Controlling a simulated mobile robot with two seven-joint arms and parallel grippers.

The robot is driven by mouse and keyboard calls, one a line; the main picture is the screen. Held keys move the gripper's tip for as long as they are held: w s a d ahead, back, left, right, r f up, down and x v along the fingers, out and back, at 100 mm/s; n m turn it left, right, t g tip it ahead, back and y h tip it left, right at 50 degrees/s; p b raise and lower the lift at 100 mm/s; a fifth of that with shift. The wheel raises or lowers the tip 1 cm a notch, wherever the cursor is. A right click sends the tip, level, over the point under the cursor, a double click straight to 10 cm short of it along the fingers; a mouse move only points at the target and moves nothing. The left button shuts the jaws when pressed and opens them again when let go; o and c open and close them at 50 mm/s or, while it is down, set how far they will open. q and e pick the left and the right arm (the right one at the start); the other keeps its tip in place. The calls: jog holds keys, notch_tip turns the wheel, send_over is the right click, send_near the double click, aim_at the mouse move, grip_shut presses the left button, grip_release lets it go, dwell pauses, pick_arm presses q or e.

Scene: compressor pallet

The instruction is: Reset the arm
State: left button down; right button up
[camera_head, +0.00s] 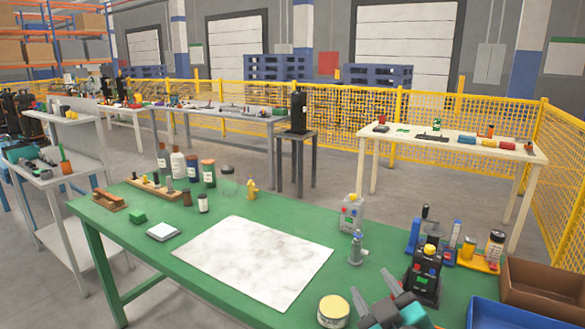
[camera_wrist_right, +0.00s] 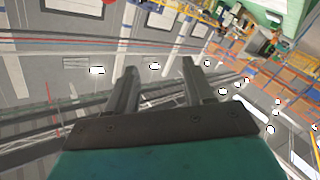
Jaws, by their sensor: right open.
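My right gripper (camera_head: 371,283) shows at the bottom of the head view, in front of the green table's near edge, with its two grey fingers pointing up. In the right wrist view the fingers (camera_wrist_right: 159,68) stand apart with nothing between them. Behind them the wrist view shows the ceiling and upper walls, tilted. The green table (camera_head: 200,282) fills the front of the head view, with a white marbled sheet (camera_head: 252,260) lying in its middle. My left gripper is not in view.
Near my right gripper stand a round cream-lidded tin (camera_head: 333,311), a small grey bottle (camera_head: 356,248) and a black device with a yellow knob (camera_head: 424,275). A brown bin (camera_head: 545,292) and a blue bin (camera_head: 512,314) are at right. Several bottles (camera_head: 178,166) stand at the table's back.

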jog(key=s+d+f+m+g+h, duration=0.4)
jog(key=s+f+g, duration=0.3)
jog(key=s+f, duration=0.4)
jog(key=s+d+f+m+g+y, duration=0.1)
jog(key=s+f+g, duration=0.15)
jog(key=s, duration=0.55)
jog(key=s+d+f+m+g+y, duration=0.15)
jog(key=s+g, duration=0.25)
jog(key=s, duration=0.4)
jog(key=w+a+f+n+t+y, duration=0.1)
jog(key=w+a+f+t, duration=0.1)
jog(key=w+f+t, duration=0.5)
notch_tip(320, 180, down, 3)
jog(key=shift+w+a+r, duration=0.2)
jog(key=shift+w+a, duration=0.2)
jog(key=shift+w, duration=0.25)
